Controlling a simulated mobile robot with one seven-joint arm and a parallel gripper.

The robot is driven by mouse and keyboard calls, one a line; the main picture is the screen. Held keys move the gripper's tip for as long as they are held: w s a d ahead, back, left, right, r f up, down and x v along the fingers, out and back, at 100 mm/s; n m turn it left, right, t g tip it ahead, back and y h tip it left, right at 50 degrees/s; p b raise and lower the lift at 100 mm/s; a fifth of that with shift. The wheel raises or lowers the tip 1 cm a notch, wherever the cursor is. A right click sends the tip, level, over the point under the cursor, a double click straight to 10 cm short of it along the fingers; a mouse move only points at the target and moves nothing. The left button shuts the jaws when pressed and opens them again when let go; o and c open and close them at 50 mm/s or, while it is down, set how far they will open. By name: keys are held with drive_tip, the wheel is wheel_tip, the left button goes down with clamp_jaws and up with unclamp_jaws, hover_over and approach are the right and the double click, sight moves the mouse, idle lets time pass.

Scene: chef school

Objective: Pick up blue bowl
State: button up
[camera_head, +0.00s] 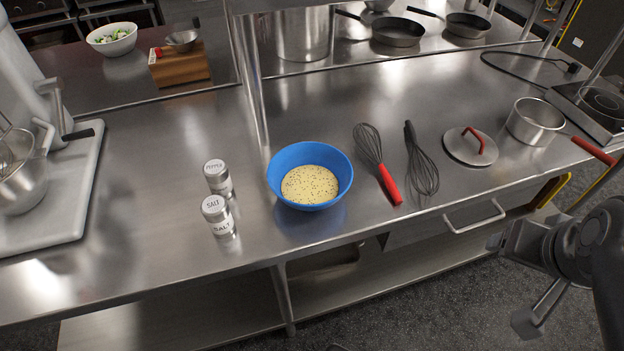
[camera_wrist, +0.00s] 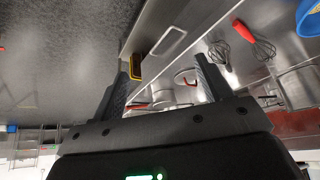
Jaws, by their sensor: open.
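The blue bowl (camera_head: 310,175) stands upright on the steel counter, near its front edge, in the head view. It holds a pale yellow mixture with dark specks. Part of the bowl (camera_wrist: 309,18) also shows at the top right corner of the wrist view, cut off by the frame. My gripper (camera_head: 513,281) is at the lower right of the head view, in front of the counter and well apart from the bowl. In the wrist view its two fingers (camera_wrist: 163,70) are spread with nothing between them.
Salt (camera_head: 218,216) and pepper (camera_head: 218,178) shakers stand left of the bowl. A red-handled whisk (camera_head: 378,163) and a black whisk (camera_head: 422,167) lie right of it, then a lid (camera_head: 470,146) and saucepan (camera_head: 535,121). A counter post (camera_head: 252,90) rises behind the bowl.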

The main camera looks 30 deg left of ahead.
drive_tip(key=c, duration=0.9)
drive_tip(key=n+g+y, duration=0.5)
drive_tip(key=n+y, duration=0.1)
drive_tip(key=n, duration=0.2)
approach(343, 167)
drive_tip(key=x, duration=0.4)
drive_tip(key=shift+f, duration=0.2)
drive_tip(key=shift+x, duration=2.95)
